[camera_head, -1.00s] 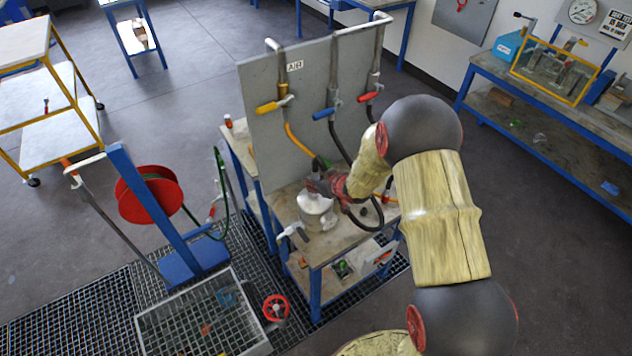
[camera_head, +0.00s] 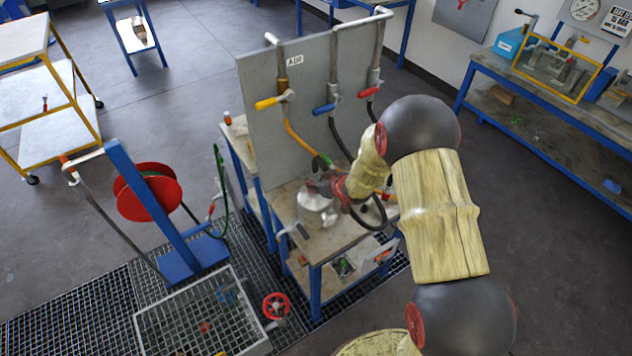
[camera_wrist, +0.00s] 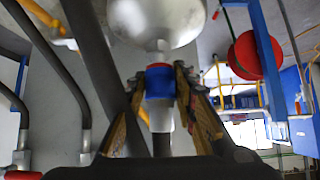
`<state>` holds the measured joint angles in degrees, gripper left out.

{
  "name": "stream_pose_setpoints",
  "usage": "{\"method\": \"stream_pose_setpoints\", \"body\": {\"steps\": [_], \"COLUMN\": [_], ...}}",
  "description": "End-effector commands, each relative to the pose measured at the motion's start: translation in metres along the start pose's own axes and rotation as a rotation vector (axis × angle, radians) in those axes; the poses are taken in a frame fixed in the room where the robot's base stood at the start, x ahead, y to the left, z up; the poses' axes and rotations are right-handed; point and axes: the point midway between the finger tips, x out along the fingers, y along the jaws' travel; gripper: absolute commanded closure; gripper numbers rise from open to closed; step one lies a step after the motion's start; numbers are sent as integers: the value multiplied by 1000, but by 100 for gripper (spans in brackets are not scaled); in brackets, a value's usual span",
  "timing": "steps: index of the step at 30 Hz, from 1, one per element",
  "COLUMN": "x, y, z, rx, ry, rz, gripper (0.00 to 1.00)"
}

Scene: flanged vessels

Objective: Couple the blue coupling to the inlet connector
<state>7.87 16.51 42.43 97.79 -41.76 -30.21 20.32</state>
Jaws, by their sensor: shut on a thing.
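The blue coupling (camera_wrist: 160,82) sits between the fingers of my gripper (camera_wrist: 160,90) in the wrist view, shut on it. A hose hangs from its lower end. The silvery vessel (camera_wrist: 155,18) fills the top of that view. Its inlet connector (camera_wrist: 157,48) points at the coupling's mouth and lines up closely with it; I cannot tell whether they touch or are joined. In the head view, my gripper (camera_head: 323,184) is beside the upper part of the vessel (camera_head: 318,207) on the bench, and the coupling is hidden.
An upright grey panel (camera_head: 262,130) stands behind the vessel. It carries yellow (camera_head: 268,103), blue (camera_head: 324,109) and red (camera_head: 368,92) valve handles with hanging hoses. A red hose reel (camera_head: 150,190) stands left of the bench (camera_head: 345,240).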

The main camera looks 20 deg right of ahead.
Motion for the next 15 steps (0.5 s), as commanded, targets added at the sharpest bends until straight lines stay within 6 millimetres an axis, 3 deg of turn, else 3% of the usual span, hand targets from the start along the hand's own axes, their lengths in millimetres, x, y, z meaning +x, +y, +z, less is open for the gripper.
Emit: {"method": "stream_pose_setpoints", "body": {"steps": [15], "x": [10], "y": [0], "z": [11], "rx": [-1], "ry": [2], "rz": [0], "gripper": [100]}}
